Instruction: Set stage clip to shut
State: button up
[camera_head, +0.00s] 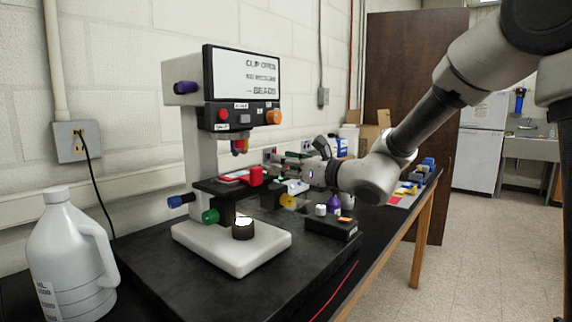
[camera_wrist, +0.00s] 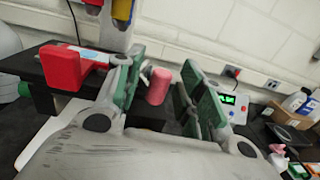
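The microscope (camera_head: 197,140) stands on the bench with its dark stage (camera_head: 212,187) at mid height. A red block (camera_head: 255,175), perhaps part of the stage clip, sits on the stage by a flat red piece (camera_head: 234,177). In the wrist view the red block (camera_wrist: 65,68) is left of my fingers, beside a pale blue strip (camera_wrist: 92,54). My gripper (camera_head: 290,175) is right of the stage. Its green-padded fingers (camera_wrist: 160,88) are apart. A reddish cylinder (camera_wrist: 158,86) shows between them, with gaps on both sides; I cannot tell its depth.
The screen (camera_head: 245,77) shows blurred text, its top line perhaps "CLIP OPEN". Coloured objectives (camera_wrist: 122,10) hang above the stage. A black box (camera_head: 332,226) sits right of the microscope base. A white jug (camera_head: 70,260) stands at left. Bottles (camera_wrist: 295,100) stand farther right.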

jog(key=shift+a, duration=0.1)
grip_shut()
